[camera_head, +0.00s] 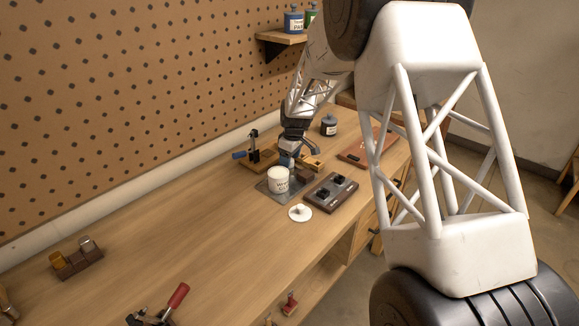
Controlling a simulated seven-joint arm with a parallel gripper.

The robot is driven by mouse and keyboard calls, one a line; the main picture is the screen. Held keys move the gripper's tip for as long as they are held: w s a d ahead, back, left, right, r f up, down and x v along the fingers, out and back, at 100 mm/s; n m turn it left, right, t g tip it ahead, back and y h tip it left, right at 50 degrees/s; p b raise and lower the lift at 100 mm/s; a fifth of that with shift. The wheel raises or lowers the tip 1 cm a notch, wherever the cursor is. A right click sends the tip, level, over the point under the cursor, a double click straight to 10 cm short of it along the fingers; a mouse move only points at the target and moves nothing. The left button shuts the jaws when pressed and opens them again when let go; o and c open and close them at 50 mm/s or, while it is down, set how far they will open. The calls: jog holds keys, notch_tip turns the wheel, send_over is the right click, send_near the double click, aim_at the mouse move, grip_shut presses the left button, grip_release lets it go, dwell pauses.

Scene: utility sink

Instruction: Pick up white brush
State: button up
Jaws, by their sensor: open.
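I cannot make out a white brush for certain in the head view. The white things on the bench are a white tub (278,179) with dark lettering, upright on a dark grey plate, and a white round disc with a knob (300,212) lying just in front of it. My gripper (297,157) is at the far part of the bench, pointing down, just behind and above the tub. It is open, and I see nothing held in it. The area directly under the fingers is partly hidden by the gripper and the tub.
A dark block with black knobs (331,193) sits right of the tub. A wooden stand with a blue-handled tool (252,153) is left of my gripper. A dark jar (329,125) stands behind. A red-handled tool (174,299) lies at the front. The bench middle is clear.

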jog(key=shift+a+f, duration=0.15)
jog(key=shift+f, duration=1.4)
jog(key=shift+w, duration=0.1)
jog(key=shift+c, duration=0.3)
jog(key=c, duration=0.9)
jog(key=shift+c, duration=0.2)
jog(key=shift+r, duration=0.15)
notch_tip(320, 180, up, 10)
jog(key=shift+f, duration=0.15)
